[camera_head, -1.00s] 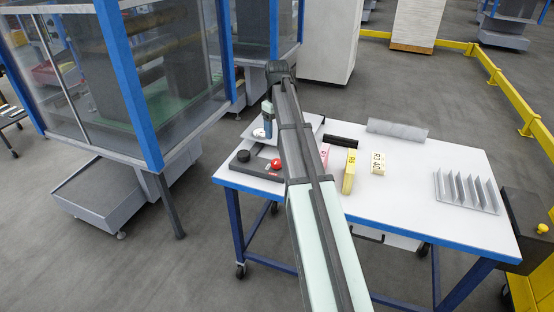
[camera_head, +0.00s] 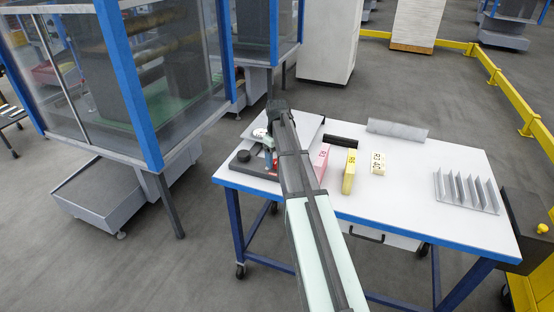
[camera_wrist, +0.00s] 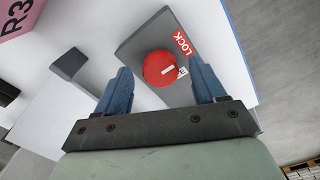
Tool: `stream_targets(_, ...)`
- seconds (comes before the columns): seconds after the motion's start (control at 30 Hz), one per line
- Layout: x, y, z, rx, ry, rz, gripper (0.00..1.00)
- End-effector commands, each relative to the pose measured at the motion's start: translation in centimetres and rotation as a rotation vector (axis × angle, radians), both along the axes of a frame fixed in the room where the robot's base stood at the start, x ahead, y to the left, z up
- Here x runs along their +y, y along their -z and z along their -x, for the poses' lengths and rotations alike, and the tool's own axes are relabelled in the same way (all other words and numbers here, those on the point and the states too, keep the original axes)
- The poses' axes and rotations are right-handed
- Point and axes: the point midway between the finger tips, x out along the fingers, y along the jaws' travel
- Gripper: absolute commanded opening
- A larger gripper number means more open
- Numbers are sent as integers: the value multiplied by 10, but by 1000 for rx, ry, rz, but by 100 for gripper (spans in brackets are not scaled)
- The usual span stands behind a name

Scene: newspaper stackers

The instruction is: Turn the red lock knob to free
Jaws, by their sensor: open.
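I cannot tell whether a finger touches the knob. In the head view the dark device (camera_head: 243,166) sits at the table's left end, and my arm covers most of the knob.
A pink block (camera_head: 320,162), a yellow block (camera_head: 349,171) and a small cream block (camera_head: 378,163) stand right of my arm on the white table (camera_head: 410,205). A grey rack (camera_head: 467,192) is at the right. A blue-framed machine stands left.

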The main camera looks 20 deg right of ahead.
Motion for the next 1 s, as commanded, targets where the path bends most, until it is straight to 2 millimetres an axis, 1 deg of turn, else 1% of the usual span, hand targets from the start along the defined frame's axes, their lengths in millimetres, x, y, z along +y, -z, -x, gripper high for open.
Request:
stream_targets(0.1,0,5,0,0,0,0,70)
stream_targets(0.4,0,6,0,0,0,0,70)
stream_targets(0.47,0,6,0,0,0,0,65)
stream_targets(1.0,0,6,0,0,0,0,14)
